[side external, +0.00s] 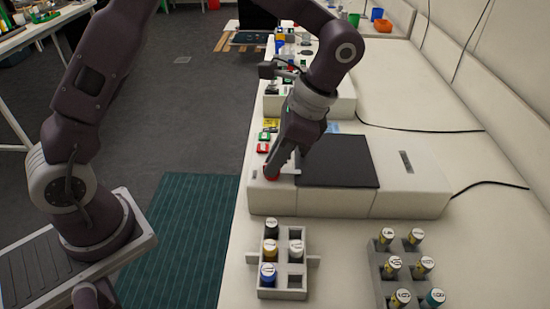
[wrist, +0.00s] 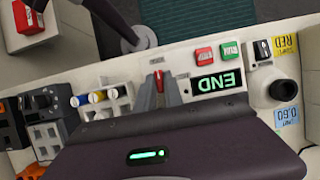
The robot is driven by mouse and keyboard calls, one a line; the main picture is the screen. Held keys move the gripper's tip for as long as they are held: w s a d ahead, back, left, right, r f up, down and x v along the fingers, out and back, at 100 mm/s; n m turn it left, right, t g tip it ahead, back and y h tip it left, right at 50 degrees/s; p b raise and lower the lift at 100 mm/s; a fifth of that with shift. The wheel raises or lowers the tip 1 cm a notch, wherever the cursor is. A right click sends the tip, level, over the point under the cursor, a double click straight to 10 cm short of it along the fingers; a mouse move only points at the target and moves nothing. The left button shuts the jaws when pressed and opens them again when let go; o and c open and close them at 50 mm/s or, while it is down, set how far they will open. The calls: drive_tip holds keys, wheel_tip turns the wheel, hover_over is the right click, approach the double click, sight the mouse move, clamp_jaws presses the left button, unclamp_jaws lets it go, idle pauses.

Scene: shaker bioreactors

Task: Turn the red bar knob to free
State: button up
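The red bar knob (wrist: 158,80) is on the white shaker housing, near its front left corner in the side external view (side external: 271,173). My gripper (wrist: 160,84) reaches down over it, one grey finger on each side. The narrow gap between the fingertips looks filled by the red bar, so the gripper appears shut on it. In the side external view my gripper (side external: 284,168) comes down from above and hides part of the knob. The labels around the knob are too small to read.
Next to the knob, in the wrist view, are an upside-down END display (wrist: 216,83), a red button (wrist: 204,55) and a green button (wrist: 230,50). A dark platform (side external: 338,160) lies to its right. A vial rack (side external: 294,281) and another rack (side external: 376,262) stand in front.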

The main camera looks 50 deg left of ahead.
clamp_jaws()
drive_tip(key=shift+m, duration=0.3)
drive_tip(key=m+t, duration=0.1)
drive_tip(key=m, duration=0.2)
drive_tip(key=shift+y, duration=0.4)
drive_tip(key=m+t, duration=0.1)
drive_tip(key=m, duration=0.1)
drive_tip(key=m+t, duration=0.1)
drive_tip(key=m, duration=0.2)
drive_tip(key=shift+s+d, duration=0.1)
drive_tip(key=shift+s, duration=0.1)
drive_tip(key=m+t, duration=0.2)
drive_tip(key=m, duration=0.2)
drive_tip(key=shift+s+m, duration=0.1)
drive_tip(key=shift+m, duration=0.3)
drive_tip(key=shift+s+m+t+h, duration=0.1)
drive_tip(key=shift+m+t+h, duration=0.45)
drive_tip(key=shift+m, duration=1.65)
drive_tip(key=shift+t, duration=0.25)
drive_tip(key=o, duration=0.6)
unclamp_jaws()
